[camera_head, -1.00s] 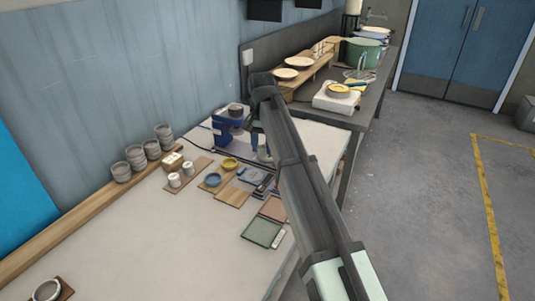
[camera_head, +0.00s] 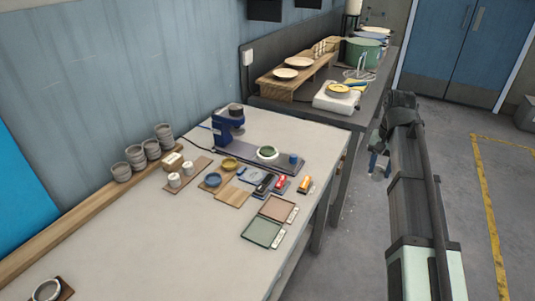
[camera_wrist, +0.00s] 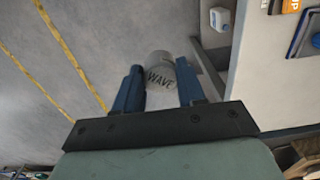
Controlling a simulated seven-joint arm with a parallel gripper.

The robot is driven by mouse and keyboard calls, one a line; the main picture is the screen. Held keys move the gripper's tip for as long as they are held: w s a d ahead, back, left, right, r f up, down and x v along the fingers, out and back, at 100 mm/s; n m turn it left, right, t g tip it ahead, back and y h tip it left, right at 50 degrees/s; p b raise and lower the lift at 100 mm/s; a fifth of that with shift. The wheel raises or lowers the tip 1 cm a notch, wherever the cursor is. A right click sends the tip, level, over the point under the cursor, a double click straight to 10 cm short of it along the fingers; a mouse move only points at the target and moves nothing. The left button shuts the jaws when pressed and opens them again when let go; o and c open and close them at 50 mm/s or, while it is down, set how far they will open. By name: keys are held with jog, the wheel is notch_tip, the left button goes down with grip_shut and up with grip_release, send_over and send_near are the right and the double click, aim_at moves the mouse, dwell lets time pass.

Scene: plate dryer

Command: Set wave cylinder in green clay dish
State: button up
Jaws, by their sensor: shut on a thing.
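The wave cylinder (camera_wrist: 160,73), pale grey with the word WAVE on it, is held between the blue fingers of my gripper (camera_wrist: 158,90) in the wrist view. In the head view my gripper (camera_head: 379,163) is beyond the table's right edge, over the floor, and the cylinder is not clearly visible. A flat green square tray (camera_head: 262,232) lies near the table's front right edge. A round pale dish with a green inside (camera_head: 267,152) sits farther back by the blue machine. I cannot tell which is the green clay dish. Both are apart from my gripper.
A reddish square tray (camera_head: 278,208) lies beside the green one. Black, red (camera_head: 281,182) and orange (camera_head: 305,185) small items lie near the edge. A blue machine (camera_head: 228,127), blue dish (camera_head: 212,180) and yellow dish (camera_head: 229,163) stand farther back.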

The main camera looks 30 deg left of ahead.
jog(key=d+m, duration=0.1)
jog(key=d, duration=0.7)
notch_tip(320, 180, up, 3)
jog(key=m, duration=0.9)
send_over(267, 152)
jog(key=shift+s+d+f, duration=0.1)
jog(key=shift+s+f, duration=0.05)
jog(key=shift+f, duration=2.1)
jog(key=shift+s+d+f, duration=0.1)
jog(key=shift+f, duration=2.15)
jog(key=shift+f, duration=0.2)
jog(key=o, duration=1.1)
